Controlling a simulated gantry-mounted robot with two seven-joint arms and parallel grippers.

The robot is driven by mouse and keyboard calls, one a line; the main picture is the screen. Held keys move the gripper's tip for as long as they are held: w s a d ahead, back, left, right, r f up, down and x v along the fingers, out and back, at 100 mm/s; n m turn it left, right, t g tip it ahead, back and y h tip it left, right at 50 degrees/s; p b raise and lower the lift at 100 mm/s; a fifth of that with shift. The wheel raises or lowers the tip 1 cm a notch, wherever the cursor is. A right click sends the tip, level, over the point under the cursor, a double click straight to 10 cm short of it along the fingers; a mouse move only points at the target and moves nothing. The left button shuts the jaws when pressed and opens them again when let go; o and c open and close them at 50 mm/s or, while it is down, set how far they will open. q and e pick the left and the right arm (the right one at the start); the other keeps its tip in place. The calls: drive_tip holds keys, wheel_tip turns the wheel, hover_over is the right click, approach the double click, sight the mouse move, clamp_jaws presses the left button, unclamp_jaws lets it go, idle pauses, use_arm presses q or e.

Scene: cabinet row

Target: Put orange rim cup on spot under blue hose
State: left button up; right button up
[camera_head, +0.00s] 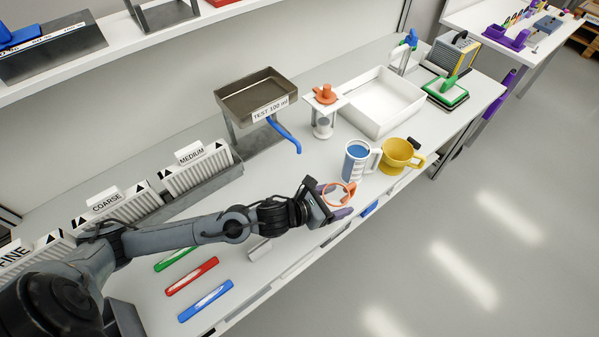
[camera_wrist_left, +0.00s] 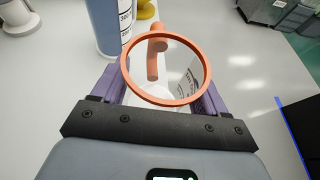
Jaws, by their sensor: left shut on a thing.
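The orange rim cup (camera_wrist_left: 127,88) is clear, with an orange rim and an orange handle. My left gripper (camera_wrist_left: 158,100) is shut on it, with a purple finger on either side. In the head view the cup's rim (camera_head: 326,190) shows at the end of my left gripper (camera_head: 335,205), near the front edge of the bench. The blue hose (camera_head: 284,134) hangs from the grey metal tray marked TEST 100 ml (camera_head: 257,97), further back and to the left of the cup. The bench below the hose end looks clear. My right gripper is not seen.
A blue-filled cup (camera_head: 355,162) and a yellow cup (camera_head: 402,155) stand just right of the held cup. An orange-topped stand (camera_head: 323,112) and a white bin (camera_head: 382,100) are behind. Green, red (camera_head: 192,276) and blue bars lie at the front left.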

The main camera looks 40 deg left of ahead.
use_arm(q)
drive_tip(key=shift+w+a+f, duration=0.35)
drive_tip(key=shift+w+a, duration=0.25)
drive_tip(key=shift+a, duration=1.95)
drive_tip(key=shift+w+a+f, duration=0.4)
drive_tip(key=shift+w+a, duration=0.2)
drive_tip(key=shift+a, duration=1.9)
drive_tip(key=shift+w+a+f, duration=0.35)
drive_tip(key=shift+w+a, duration=0.25)
drive_tip(key=shift+a, duration=1.95)
drive_tip(key=shift+f, duration=0.45)
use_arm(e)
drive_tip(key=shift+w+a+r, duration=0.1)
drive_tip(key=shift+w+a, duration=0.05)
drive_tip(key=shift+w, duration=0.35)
use_arm(q)
drive_tip(key=shift+b, duration=0.3)
drive_tip(key=shift+f, duration=0.2)
drive_tip(key=o, duration=1.1)
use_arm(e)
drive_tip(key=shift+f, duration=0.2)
